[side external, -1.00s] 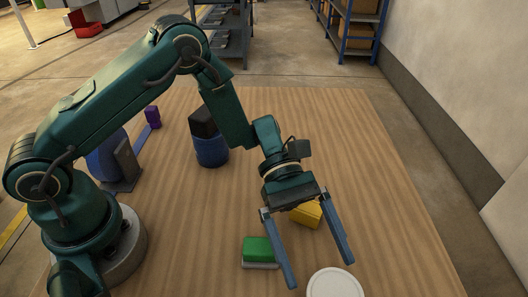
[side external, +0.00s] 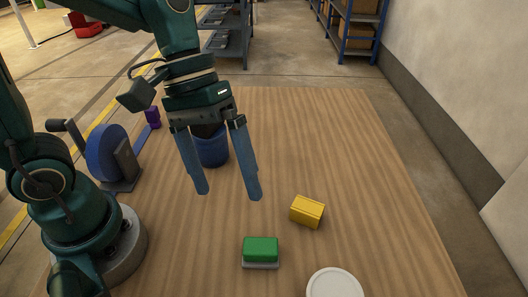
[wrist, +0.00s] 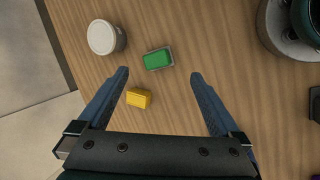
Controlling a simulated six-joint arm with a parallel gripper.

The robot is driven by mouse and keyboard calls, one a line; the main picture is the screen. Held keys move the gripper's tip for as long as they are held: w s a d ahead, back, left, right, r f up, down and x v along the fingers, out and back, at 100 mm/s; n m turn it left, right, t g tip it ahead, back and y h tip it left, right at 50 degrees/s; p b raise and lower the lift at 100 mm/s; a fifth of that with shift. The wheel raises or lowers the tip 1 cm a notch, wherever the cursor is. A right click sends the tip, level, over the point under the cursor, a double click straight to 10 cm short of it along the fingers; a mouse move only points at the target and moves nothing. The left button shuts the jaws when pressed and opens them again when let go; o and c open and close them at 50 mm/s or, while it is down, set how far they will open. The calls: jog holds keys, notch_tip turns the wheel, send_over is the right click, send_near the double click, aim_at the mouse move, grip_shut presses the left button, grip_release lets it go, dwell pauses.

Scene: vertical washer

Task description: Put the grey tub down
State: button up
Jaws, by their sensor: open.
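The grey tub (side external: 335,285) has a pale round lid and is cut off by the bottom edge of the side view. In the wrist view the tub (wrist: 106,38) stands on the wooden table at the upper left, and its greyish side shows. My gripper (side external: 228,195) is open and empty, pointing down above the table. It is well to the left of the tub and farther back in the side view. In the wrist view my gripper's fingers (wrist: 160,73) are spread with nothing held between them.
A green block on a grey base (side external: 261,251) and a yellow block (side external: 307,211) lie between my gripper and the tub. A blue container (side external: 212,149) stands behind my gripper, partly hidden. A blue wheel-like device (side external: 108,153) and a purple item (side external: 153,117) are left. The table's right side is clear.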

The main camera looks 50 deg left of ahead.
jog(key=s+a+r+m+t+y, duration=0.1)
jog(key=a+m+t+y, duration=0.1)
jog(key=a+t, duration=0.1)
jog(key=s+a+r+m+t+y, duration=0.1)
jog(key=a+m+t+y, duration=0.1)
jog(key=a, duration=0.4)
jog(key=shift+r+t+y, duration=0.25)
jog(key=shift+t+y, duration=0.15)
jog(key=shift+t, duration=0.2)
dwell(0.4)
